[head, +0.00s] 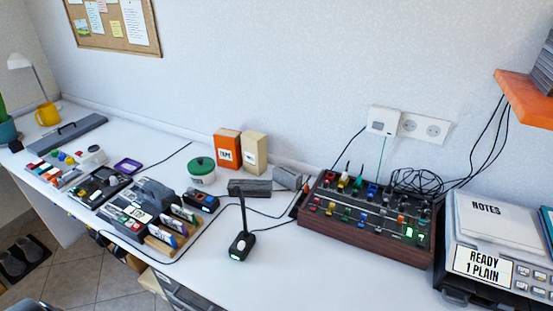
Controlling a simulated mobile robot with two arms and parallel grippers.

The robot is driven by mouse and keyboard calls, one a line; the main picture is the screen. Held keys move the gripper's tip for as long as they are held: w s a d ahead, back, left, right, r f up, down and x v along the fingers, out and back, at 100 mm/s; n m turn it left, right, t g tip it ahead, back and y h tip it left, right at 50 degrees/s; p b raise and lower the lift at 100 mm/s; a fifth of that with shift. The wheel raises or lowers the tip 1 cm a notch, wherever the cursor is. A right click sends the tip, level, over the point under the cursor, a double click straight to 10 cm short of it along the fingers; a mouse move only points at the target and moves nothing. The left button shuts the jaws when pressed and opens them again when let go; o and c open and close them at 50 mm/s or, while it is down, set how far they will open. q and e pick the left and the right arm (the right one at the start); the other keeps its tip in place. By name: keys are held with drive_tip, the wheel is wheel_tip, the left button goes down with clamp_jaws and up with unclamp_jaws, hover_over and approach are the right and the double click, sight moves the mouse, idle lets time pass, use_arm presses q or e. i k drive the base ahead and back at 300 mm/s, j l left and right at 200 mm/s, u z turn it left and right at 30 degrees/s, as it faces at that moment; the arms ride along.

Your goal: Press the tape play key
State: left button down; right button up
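A dark desktop device (97,187) with small parts on top lies on the left part of the white desk. A second grey and black device (128,212) with a pale label lies just in front of it and to the right. Either could be the tape unit; I cannot tell which, and no play key can be made out at this size. Neither of my grippers is in view, and nothing of mine is seen touching these devices.
A wooden holder with upright cases (178,227) stands close beside the devices. A black desk microphone (241,244), a mixer (370,218) with coloured knobs and a printer (497,245) stand farther right. Cables cross the desk. The front middle of the desk is clear.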

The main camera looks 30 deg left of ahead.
sight(124, 219)
drive_tip(key=u, duration=1.85)
